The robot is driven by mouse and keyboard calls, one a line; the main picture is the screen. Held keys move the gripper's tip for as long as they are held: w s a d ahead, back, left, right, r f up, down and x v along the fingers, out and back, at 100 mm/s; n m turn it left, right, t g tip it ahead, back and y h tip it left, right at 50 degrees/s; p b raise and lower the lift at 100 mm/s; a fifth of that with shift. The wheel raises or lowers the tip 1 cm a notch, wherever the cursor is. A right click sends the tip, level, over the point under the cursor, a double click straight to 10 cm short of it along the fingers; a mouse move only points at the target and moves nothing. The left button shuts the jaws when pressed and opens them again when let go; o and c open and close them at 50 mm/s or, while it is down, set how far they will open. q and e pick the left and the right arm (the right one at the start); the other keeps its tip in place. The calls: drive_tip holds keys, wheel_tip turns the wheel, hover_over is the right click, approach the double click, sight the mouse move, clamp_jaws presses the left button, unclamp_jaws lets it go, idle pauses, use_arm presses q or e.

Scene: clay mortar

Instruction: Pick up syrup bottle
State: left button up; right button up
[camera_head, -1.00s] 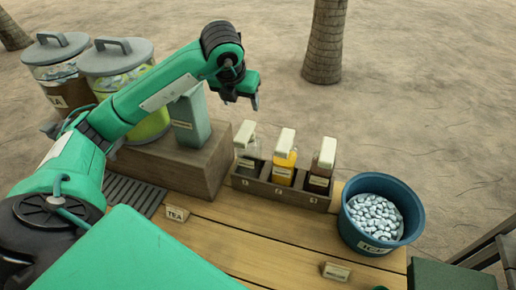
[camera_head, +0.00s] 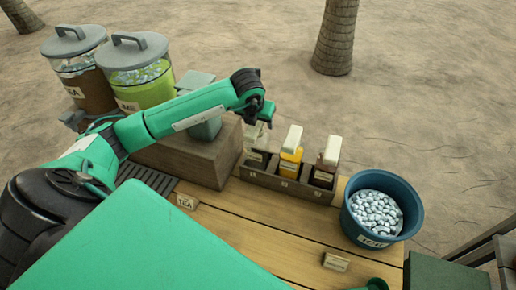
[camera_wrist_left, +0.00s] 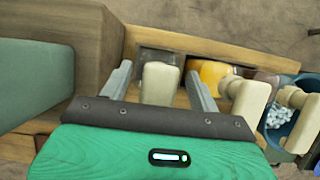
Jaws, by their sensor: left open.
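Three syrup bottles with cream pump tops stand upright in a wooden rack (camera_head: 262,180): a left one (camera_head: 252,157), an orange middle one (camera_head: 290,165) and a dark reddish right one (camera_head: 325,172). My left gripper (camera_head: 265,120) is over the left bottle and partly hides it in the head view. In the left wrist view, the open fingers (camera_wrist_left: 161,82) lie on either side of the left bottle's cream top (camera_wrist_left: 160,86), with gaps visible. The orange bottle (camera_wrist_left: 214,72) is just right of the fingers. My right gripper is not seen.
A wooden block with a grey-green container (camera_head: 205,128) is left of the rack. Two lidded drink jars (camera_head: 145,85) stand farther left. A blue ice bucket (camera_head: 352,222) is at the right. The front wooden counter (camera_head: 260,235) is mostly clear.

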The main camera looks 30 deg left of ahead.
use_arm(q)
drive_tip(key=shift+f, duration=0.2)
clamp_jaws()
drive_tip(key=shift+r, duration=0.2)
